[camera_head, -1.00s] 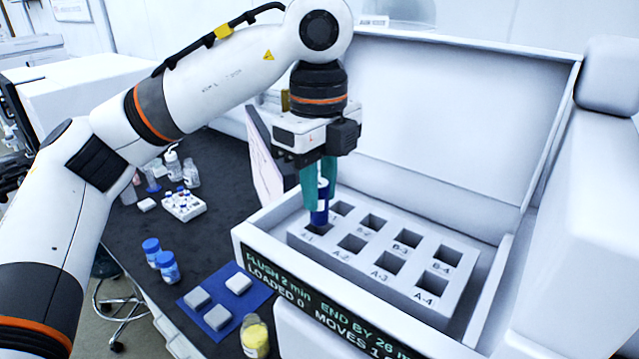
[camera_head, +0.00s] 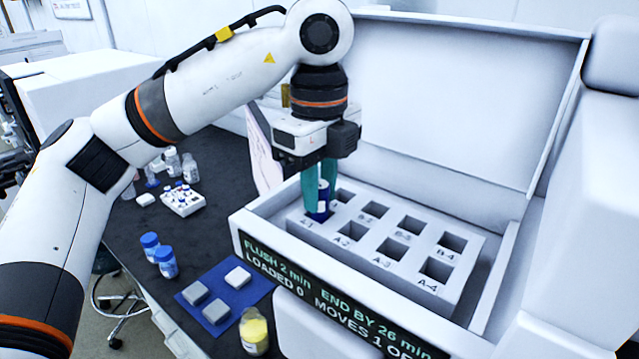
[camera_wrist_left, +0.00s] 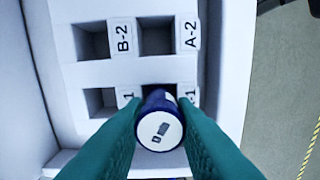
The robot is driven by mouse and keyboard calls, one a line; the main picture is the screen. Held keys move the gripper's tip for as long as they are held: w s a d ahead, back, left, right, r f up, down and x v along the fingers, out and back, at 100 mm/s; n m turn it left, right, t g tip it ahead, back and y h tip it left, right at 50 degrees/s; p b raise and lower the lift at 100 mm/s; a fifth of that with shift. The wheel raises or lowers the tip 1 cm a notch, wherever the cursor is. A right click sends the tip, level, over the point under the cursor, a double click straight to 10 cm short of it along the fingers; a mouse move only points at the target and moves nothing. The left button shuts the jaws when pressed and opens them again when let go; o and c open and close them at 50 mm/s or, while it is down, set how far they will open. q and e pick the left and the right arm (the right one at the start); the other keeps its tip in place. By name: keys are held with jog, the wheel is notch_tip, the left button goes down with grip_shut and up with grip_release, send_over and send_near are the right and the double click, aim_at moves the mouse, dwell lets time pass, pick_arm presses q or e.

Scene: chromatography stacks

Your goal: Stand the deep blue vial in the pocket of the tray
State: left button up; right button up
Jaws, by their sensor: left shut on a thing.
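The deep blue vial (camera_head: 322,205) is upright between the teal fingers of my left gripper (camera_head: 320,190), which is shut on it. Its lower end is at the A-1 pocket and appears to be inside its mouth; how deep I cannot tell. In the left wrist view, the vial's pale round top (camera_wrist_left: 160,131) shows between the fingers, over the dark A-1 opening. The white tray (camera_head: 372,262) has two rows of square pockets labelled A and B, and the other visible pockets look empty. My right gripper is not in view.
The tray sits inside a white open-lidded box (camera_head: 236,222) with a raised front wall and text display. A small rack (camera_head: 184,202) is further back.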

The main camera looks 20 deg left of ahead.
pick_arm(q)
jog(key=shift+f, duration=0.1)
dwell(0.3)
jog(key=shift+f+b, duration=0.55)
jog(key=shift+b, duration=0.05)
jog(key=o, duration=1.5)
jog(key=shift+c, duration=0.2)
jog(key=shift+r, duration=0.15)
jog(key=shift+r+p, duration=2.8)
jog(key=shift+r, duration=0.65)
jog(key=shift+f, duration=0.1)
